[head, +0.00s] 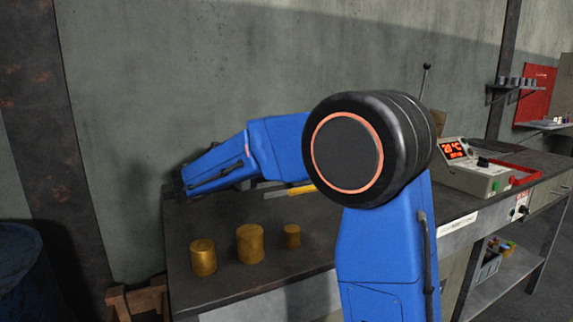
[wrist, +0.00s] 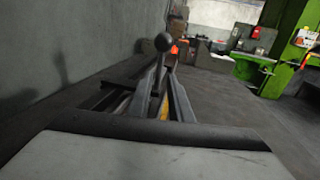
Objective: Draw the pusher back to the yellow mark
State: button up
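In the wrist view a black ball knob (wrist: 163,42) tops a slim upright lever, which I take to be the pusher's handle. The two long grey fingers of my gripper (wrist: 166,72) reach toward it, and their tips lie just below the knob. A gap shows between the fingers, but I cannot tell whether the tips touch the lever. A yellow strip (wrist: 164,106) shows between and below the fingers. In the head view a yellow strip (head: 299,190) lies on the bench behind my blue arm, and a knobbed lever (head: 424,70) rises behind it. My arm hides the gripper there.
Several things stand on the dark bench (head: 300,243): brass cylinders (head: 250,244) at the front left and a control box with a red display (head: 472,170) at the right. A grey wall runs close behind. Green machinery (wrist: 262,70) stands farther off in the wrist view.

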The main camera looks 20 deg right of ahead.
jog(key=v, duration=0.9)
jog(key=shift+a, duration=0.2)
jog(key=shift+s, duration=0.1)
